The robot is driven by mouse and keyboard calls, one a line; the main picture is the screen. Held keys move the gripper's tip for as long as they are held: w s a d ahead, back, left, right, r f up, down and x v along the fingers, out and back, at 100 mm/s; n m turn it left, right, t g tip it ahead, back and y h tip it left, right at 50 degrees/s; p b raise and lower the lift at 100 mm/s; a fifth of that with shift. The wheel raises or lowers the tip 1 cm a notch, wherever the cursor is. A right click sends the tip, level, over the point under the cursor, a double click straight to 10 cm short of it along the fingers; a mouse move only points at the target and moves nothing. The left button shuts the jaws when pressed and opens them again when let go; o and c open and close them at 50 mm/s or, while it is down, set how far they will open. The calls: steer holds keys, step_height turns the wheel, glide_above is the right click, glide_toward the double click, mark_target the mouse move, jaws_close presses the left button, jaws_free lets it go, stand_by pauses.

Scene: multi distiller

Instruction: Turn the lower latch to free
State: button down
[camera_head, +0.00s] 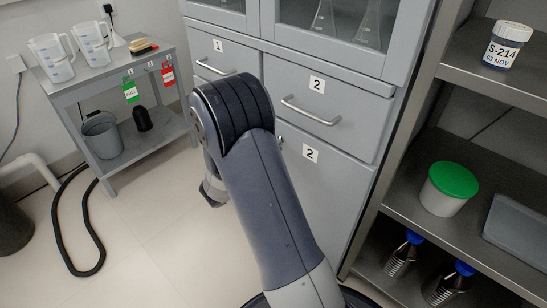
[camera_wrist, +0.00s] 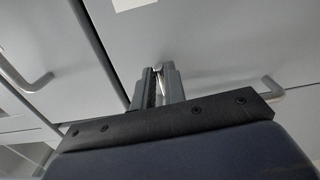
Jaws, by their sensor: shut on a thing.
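In the wrist view my gripper (camera_wrist: 160,75) has its two dark fingers close together on a small, thin silvery latch (camera_wrist: 160,69) at the grey cabinet front. Most of the latch is hidden between the fingers, so its exact angle cannot be told. In the head view my arm covers my gripper and much of the lower cabinet front. A small bit of metal (camera_head: 280,140) shows at the arm's right edge, beside the lower door (camera_head: 335,190) marked 2.
The drawer marked 2 has a bar handle (camera_head: 312,112) above the lower door. A shelf rack (camera_head: 415,165) with a green-lidded tub (camera_head: 448,188) stands close on the right. A grey side table (camera_head: 115,75) with jugs stands left. The floor between is clear apart from a black hose (camera_head: 85,225).

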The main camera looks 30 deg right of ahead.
steer(key=shift+f+m+b, duration=0.1)
steer(key=shift+m+b, duration=0.4)
steer(key=shift+b, duration=0.05)
steer(key=c, duration=1.5)
jaws_free()
steer(key=p+v, duration=0.2)
steer(key=v, duration=0.8)
steer(key=shift+s+a+p, duration=0.15)
steer(key=shift+a+p, duration=0.2)
steer(key=shift+p, duration=0.05)
steer(key=shift+d, duration=0.1)
